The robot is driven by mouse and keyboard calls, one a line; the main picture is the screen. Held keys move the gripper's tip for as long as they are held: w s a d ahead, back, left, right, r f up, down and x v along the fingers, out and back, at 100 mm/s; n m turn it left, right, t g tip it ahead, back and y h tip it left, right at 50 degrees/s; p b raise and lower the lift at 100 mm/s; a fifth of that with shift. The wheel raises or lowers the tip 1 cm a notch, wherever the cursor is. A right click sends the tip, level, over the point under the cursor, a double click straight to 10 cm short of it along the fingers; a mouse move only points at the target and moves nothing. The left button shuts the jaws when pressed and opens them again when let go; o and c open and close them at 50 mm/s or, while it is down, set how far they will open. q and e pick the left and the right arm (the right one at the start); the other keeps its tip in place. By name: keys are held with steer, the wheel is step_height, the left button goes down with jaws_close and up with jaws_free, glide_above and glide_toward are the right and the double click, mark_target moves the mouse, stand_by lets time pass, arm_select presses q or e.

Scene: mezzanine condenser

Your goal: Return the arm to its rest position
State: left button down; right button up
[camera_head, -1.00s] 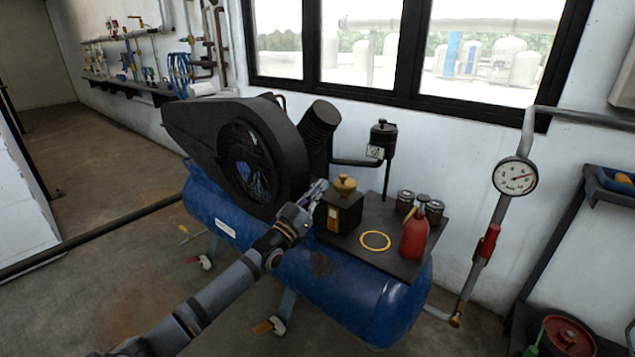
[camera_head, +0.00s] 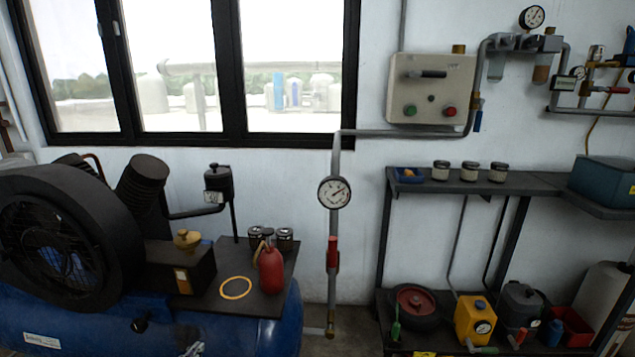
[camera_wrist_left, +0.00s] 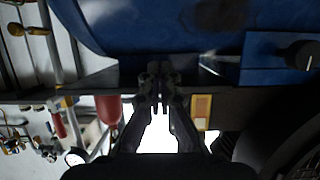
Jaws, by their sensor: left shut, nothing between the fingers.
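My left gripper (camera_wrist_left: 160,92) is shut and empty in the left wrist view. Only its tip (camera_head: 193,348) shows at the bottom edge of the head view, in front of the blue compressor tank (camera_head: 62,325). The rest of the left arm is out of the head view. The wrist view is upside down, with the tank (camera_wrist_left: 190,25) along the top and the red oil can (camera_wrist_left: 108,108) to the left of the fingers. My right gripper is in neither view.
The dark plate on the tank holds a black box (camera_head: 203,272), a yellow ring (camera_head: 236,288) and the red oil can (camera_head: 270,270). A pipe with a gauge (camera_head: 335,192) stands right of it. A loaded shelf (camera_head: 455,185) stands further right.

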arm_select(q)
steer(key=s+d+f+g, duration=0.2)
steer(key=s+f+g, duration=0.2)
steer(key=s+f, duration=0.35)
steer(key=s+d+f+g, duration=0.3)
steer(key=s+f, duration=0.4)
steer(key=f, duration=0.1)
steer(key=s+d+f+g+y+p, duration=0.1)
steer(key=s+f+g, duration=0.2)
steer(key=s, duration=0.4)
steer(key=s+d+f+g, duration=0.2)
steer(key=s+g, duration=0.1)
steer(key=s, duration=0.5)
steer(key=s+a+y+p, duration=0.1)
steer(key=s+a+p, duration=0.3)
steer(key=s+p, duration=1.2)
steer(key=p, duration=0.7)
steer(key=shift+s+r+n+p, duration=0.35)
steer(key=shift+s+n+p, duration=0.05)
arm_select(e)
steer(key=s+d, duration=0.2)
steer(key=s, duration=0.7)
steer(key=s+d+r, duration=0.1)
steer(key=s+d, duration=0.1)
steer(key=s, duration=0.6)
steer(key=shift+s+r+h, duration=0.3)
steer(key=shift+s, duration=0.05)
